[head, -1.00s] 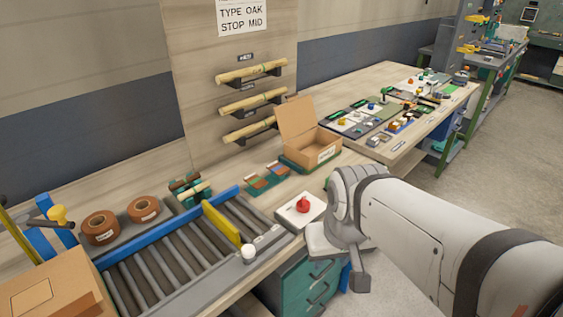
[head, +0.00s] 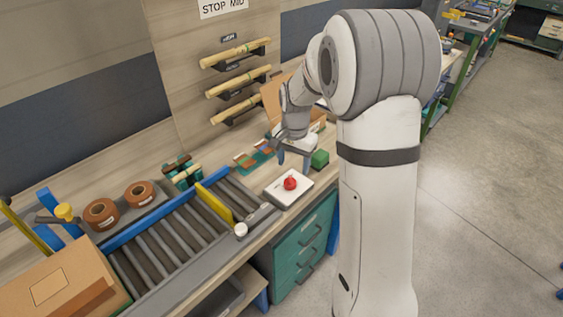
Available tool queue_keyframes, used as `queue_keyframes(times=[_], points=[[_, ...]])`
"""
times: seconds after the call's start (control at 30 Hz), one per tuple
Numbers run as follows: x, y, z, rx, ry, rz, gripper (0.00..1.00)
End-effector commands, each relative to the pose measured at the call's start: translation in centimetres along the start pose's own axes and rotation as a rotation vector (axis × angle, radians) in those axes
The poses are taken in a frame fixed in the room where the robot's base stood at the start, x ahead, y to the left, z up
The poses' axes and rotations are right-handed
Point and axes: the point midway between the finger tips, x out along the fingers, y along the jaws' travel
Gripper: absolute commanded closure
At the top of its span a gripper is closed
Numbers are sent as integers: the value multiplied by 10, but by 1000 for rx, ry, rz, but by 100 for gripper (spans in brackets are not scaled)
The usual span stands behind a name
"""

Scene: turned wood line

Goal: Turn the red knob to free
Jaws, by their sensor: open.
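The red knob (head: 290,183) sits on a white plate (head: 279,196) on the bench, right of the roller conveyor. My gripper (head: 294,164) is open and points down, just above and behind the knob, apart from it as far as I can see. Nothing shows between its fingers. The knob's markings are too small to read, so I cannot tell which position it is set to.
A green block (head: 320,159) lies right of my gripper. The roller conveyor (head: 177,225) with a yellow bar (head: 213,203) is at the left. An open cardboard box (head: 275,98) stands behind my arm. Green drawers (head: 302,243) are under the bench.

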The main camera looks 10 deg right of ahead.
Motion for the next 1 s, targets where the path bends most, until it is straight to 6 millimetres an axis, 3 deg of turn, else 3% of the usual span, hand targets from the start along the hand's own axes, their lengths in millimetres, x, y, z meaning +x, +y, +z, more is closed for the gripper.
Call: queue_keyframes(times=[0.1,0.3,0.7,1.0], points=[[16,-14,-16,71,-18,16,41],[34,-23,-25,126,-28,26,41],[91,-22,-23,128,-29,28,41],[110,-22,-23,127,-27,25,41]])
